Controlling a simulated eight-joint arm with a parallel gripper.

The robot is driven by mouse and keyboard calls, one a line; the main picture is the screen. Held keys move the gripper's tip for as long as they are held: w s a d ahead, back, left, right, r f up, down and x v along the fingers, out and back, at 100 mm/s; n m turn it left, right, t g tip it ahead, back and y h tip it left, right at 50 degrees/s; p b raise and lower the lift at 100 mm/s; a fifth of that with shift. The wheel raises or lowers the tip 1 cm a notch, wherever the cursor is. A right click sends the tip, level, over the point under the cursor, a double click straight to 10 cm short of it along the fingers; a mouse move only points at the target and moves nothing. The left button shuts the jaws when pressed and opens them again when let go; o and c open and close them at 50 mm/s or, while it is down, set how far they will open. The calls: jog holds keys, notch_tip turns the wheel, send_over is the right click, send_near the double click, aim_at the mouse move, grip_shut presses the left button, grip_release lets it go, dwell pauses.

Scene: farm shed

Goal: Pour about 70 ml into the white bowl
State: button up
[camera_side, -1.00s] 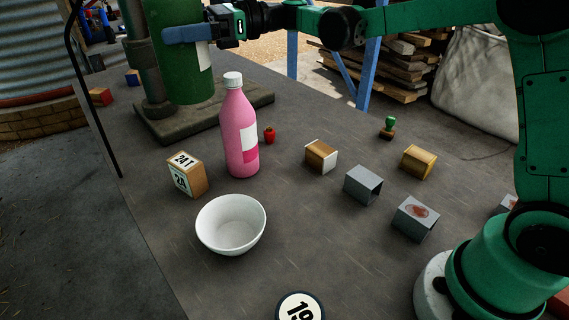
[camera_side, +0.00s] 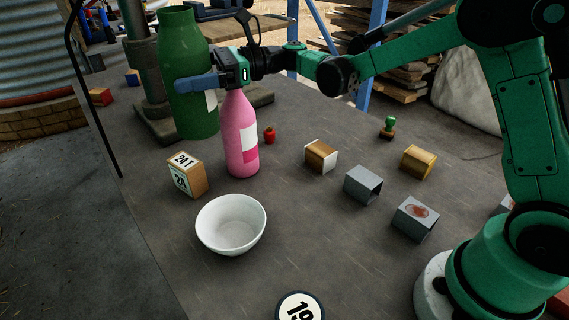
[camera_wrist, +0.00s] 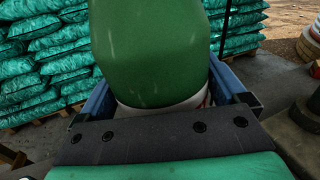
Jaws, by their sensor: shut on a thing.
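My gripper (camera_side: 203,82) is shut on a large green bottle (camera_side: 186,60) with a white label. It holds the bottle nearly upright in the air, above and behind the white bowl. The green bottle also shows between the blue fingers in the wrist view (camera_wrist: 150,50). The white bowl (camera_side: 231,224) stands upright on the table, and its visible inside looks empty. No liquid stream shows.
A pink bottle (camera_side: 240,135) stands behind the bowl, its cap hidden by my gripper. A numbered box (camera_side: 187,175) stands to the bowl's left. A red object (camera_side: 269,135), a brown block (camera_side: 321,156) and grey blocks (camera_side: 363,185) lie to the right. A dark post stand (camera_side: 160,125) is behind.

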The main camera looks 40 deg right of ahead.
jog(key=shift+s+a+r+n, duration=0.1)
jog(key=shift+s+n, duration=0.05)
jog(key=shift+n, duration=0.65)
jog(key=shift+s+r+n, duration=0.1)
jog(key=shift+s+n, duration=0.05)
jog(key=shift+n, duration=0.95)
jog(key=shift+s+f+n, duration=0.2)
jog(key=shift+f+n, duration=0.4)
jog(key=shift+f, duration=0.1)
jog(key=shift+s+a+f+n+y, duration=0.1)
jog(key=shift+s+f+n+y, duration=0.1)
jog(key=shift+n, duration=0.35)
jog(key=shift+s+f+n+y, duration=0.1)
jog(key=shift+s+n, duration=0.05)
jog(key=shift+n, duration=0.4)
notch_tip(320, 180, up, 2)
jog(key=shift+w+r+n, duration=0.15)
jog(key=shift+r+n, duration=0.05)
jog(key=shift+n, duration=0.7)
jog(key=n, duration=0.1)
jog(key=r+n, duration=0.1)
jog(key=n, duration=0.1)
jog(key=shift+w+r, duration=0.1)
jog(key=shift+w, duration=0.3)
jog(key=shift+f+n+g, duration=0.4)
jog(key=shift+f+n, duration=0.15)
jog(key=shift+n, duration=0.75)
jog(key=shift+s+n, duration=0.5)
jog(key=shift+n, duration=0.2)
